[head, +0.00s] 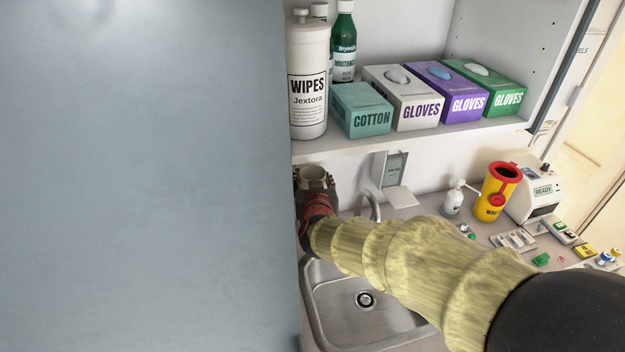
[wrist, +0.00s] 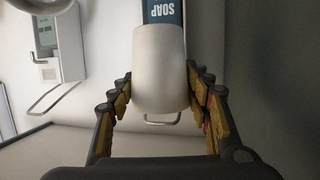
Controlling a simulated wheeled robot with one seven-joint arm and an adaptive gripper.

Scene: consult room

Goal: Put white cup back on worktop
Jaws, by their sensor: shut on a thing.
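The white cup (wrist: 160,72) is held between the fingers of my gripper (wrist: 160,95), filling the middle of the wrist view. The gripper is shut on the cup. The grey worktop (head: 402,211) runs around the sink; I cannot tell whether the cup touches any surface.
The blue-grey panel (head: 150,180) fills the left. A metal sink (head: 390,318) lies below my arm. A shelf (head: 420,139) with boxes and bottles hangs above. A soap bottle (wrist: 163,11) is behind the cup. A pump bottle (head: 452,201) and yellow bin (head: 498,192) stand on the right.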

